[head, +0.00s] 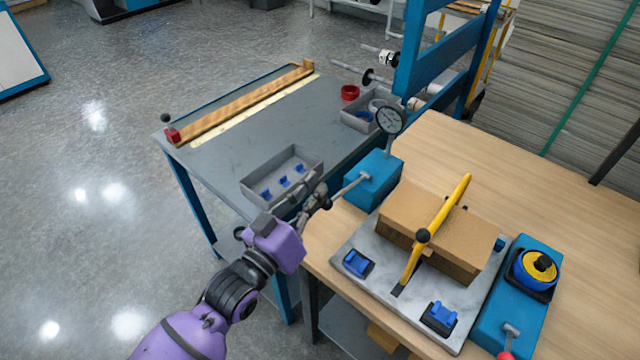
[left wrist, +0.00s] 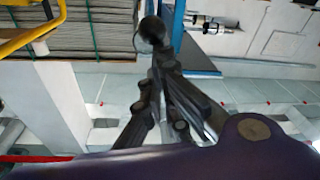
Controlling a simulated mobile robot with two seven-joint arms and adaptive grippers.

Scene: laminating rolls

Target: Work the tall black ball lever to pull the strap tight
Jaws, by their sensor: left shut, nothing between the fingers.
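A grey lever rod (head: 352,186) sticks out of the blue box (head: 374,178) that carries a round dial gauge (head: 390,119). Its end leans left toward my left gripper (head: 322,191). I cannot make out the lever's ball apart from the gripper in the head view. In the left wrist view a black ball (left wrist: 152,30) shows right at the shut fingertips of the left gripper (left wrist: 158,62); whether they touch cannot be told. The yellow strap (head: 447,205) runs over a brown carton (head: 400,213). My right gripper is not in view.
Another black ball (head: 422,236) sits by the strap at the carton's front edge. The carton rests on a grey slab (head: 345,285) with blue clamps. A blue unit with a yellow-and-blue reel (head: 538,266) stands right. A grey tray (head: 283,178) lies near my left arm.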

